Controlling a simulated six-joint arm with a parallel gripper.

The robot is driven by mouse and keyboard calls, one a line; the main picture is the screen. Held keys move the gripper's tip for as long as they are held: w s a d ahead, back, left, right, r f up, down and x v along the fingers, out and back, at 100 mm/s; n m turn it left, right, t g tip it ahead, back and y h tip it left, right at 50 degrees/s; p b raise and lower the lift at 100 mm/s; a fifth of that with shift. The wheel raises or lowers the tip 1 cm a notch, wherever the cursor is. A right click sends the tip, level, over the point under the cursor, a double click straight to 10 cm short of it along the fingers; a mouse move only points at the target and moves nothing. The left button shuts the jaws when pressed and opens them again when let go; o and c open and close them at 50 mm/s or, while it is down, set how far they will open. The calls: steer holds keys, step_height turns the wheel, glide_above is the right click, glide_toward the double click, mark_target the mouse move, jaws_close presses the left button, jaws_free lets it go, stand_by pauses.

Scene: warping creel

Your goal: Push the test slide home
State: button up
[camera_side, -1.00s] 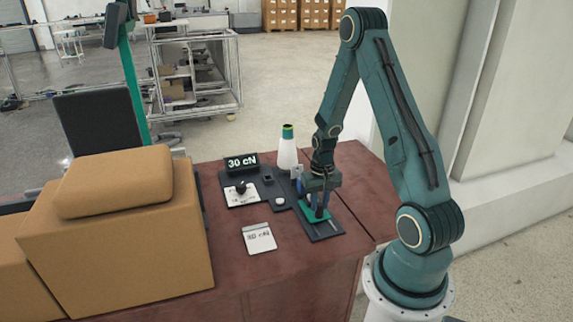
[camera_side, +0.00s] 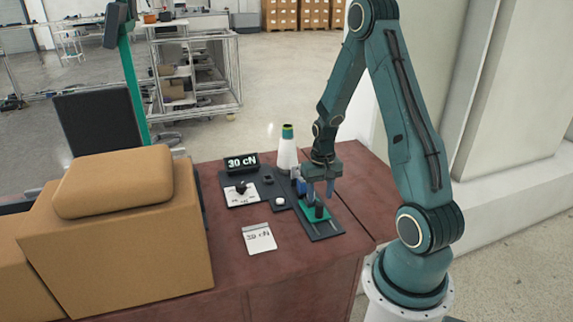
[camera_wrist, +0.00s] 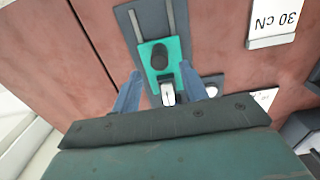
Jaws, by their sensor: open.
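The test slide is a green plate with a dark upright knob (camera_side: 319,211), on a dark grey base with rails (camera_side: 326,233). In the wrist view the green slide (camera_wrist: 178,50) sits on the rails, with a small white piece with a dark mark (camera_wrist: 168,95) at its near edge. My gripper (camera_side: 320,194) is above the slide in the side view. Its two blue fingers are apart, and nothing is between them but the view of the slide below. In the wrist view the fingertips (camera_wrist: 160,80) stand either side of the slide's near end. Whether they touch it I cannot tell.
A card (camera_side: 259,238) lies in front. A white cone with a green top (camera_side: 287,152) stands behind. A big tan box (camera_side: 120,240) fills the left.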

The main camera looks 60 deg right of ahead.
steer(key=shift+r, duration=1.8)
steer(key=shift+r, duration=0.1)
step_height(320, 180, up, 14)
steer(key=s+a+r+n+t+h, duration=0.1)
steer(key=a+r+n+t, duration=0.45)
steer(key=a, duration=0.85)
steer(key=s+a+r+n+y, duration=0.1)
steer(key=s+a+r+n, duration=0.2)
steer(key=s+a, duration=0.5)
steer(key=shift+s+a+r, duration=0.2)
steer(key=shift+a+r, duration=0.2)
steer(key=shift+a, duration=0.8)
steer(key=shift+n, duration=0.25)
